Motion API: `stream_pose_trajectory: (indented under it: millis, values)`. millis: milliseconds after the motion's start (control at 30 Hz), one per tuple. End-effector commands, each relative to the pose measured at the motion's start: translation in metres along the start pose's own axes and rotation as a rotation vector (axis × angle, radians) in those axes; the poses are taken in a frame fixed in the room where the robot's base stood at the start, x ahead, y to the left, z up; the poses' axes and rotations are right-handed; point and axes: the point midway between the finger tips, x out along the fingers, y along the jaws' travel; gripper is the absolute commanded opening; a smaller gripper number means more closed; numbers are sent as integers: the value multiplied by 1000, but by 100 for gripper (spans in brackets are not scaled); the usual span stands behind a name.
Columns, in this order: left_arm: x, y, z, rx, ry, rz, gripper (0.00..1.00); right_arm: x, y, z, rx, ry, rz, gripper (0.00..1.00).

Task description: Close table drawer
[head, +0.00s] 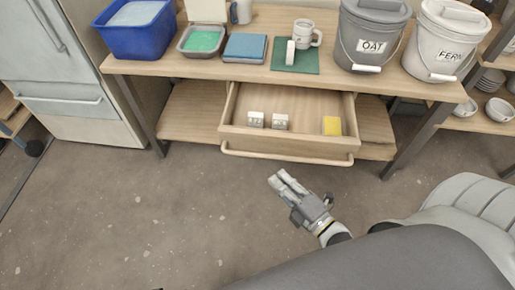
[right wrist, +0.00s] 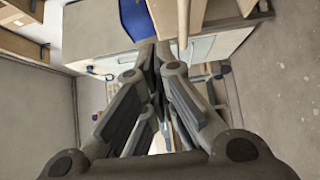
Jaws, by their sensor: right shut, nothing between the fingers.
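The table drawer (head: 290,147) is pulled open under the wooden table (head: 380,83) in the head view. Two small white blocks (head: 268,121) and a yellow item (head: 332,126) lie inside it. A long bar handle (head: 285,158) runs along its front. My right gripper (head: 282,181) is shut and empty, in front of and below the drawer handle, apart from it. The right wrist view shows its fingers (right wrist: 160,70) close together. My left gripper is not in view.
On the table stand a blue bin (head: 138,40), a tray with green contents (head: 202,40), a blue book (head: 245,48), a mug (head: 306,34) on a green mat (head: 295,66), and buckets labelled OAT (head: 368,45) and FERN (head: 442,50). Clear floor (head: 170,210) lies in front.

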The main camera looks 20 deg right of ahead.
Motion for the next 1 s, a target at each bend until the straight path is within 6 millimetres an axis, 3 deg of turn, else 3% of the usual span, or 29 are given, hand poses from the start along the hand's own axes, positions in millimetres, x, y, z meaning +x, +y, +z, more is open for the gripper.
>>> stream_pose_trajectory:
  millis: [400,633,1000]
  values:
    - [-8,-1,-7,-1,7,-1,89,87,0,0,1,0,2,0]
    - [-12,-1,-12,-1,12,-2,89,107,-1,23,1,0,-1,0]
    - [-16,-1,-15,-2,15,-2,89,112,-1,28,5,-1,-2,0]
